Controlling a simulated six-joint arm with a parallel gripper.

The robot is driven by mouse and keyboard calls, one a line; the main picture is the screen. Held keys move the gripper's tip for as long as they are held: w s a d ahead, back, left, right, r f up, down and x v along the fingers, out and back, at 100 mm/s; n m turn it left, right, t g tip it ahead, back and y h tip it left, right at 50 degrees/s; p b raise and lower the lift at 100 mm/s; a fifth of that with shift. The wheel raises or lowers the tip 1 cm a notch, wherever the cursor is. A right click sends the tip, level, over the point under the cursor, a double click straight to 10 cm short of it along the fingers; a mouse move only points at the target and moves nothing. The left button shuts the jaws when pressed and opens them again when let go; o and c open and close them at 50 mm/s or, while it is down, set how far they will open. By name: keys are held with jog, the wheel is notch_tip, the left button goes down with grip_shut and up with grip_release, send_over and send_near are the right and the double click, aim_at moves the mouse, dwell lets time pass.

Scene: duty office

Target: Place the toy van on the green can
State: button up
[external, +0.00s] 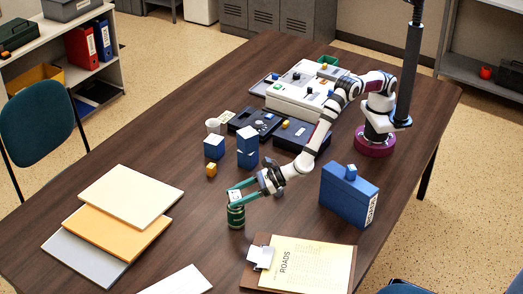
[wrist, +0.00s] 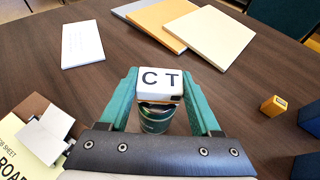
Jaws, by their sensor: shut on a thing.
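My gripper (external: 244,190) is shut on the toy van (wrist: 160,84), a small white block with the letters C T on top and an orange and dark edge below. In the wrist view the van sits between the two green fingers (wrist: 163,100). The green can (external: 236,216) stands upright on the table directly under the van, and it also shows in the wrist view (wrist: 154,124), partly hidden by the van. The van looks at or just above the can's top; I cannot tell whether they touch.
A clipboard (external: 310,262) with a yellow sheet lies to the right of the can. Large folders (external: 130,195) lie to the left. Blue blocks (external: 214,147), a small orange block (external: 211,169) and a blue binder (external: 348,195) stand nearby. Bare table surrounds the can.

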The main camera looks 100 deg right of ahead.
jog(key=shift+f, duration=0.1)
jog(key=o, duration=1.3)
jog(key=shift+o, duration=0.2)
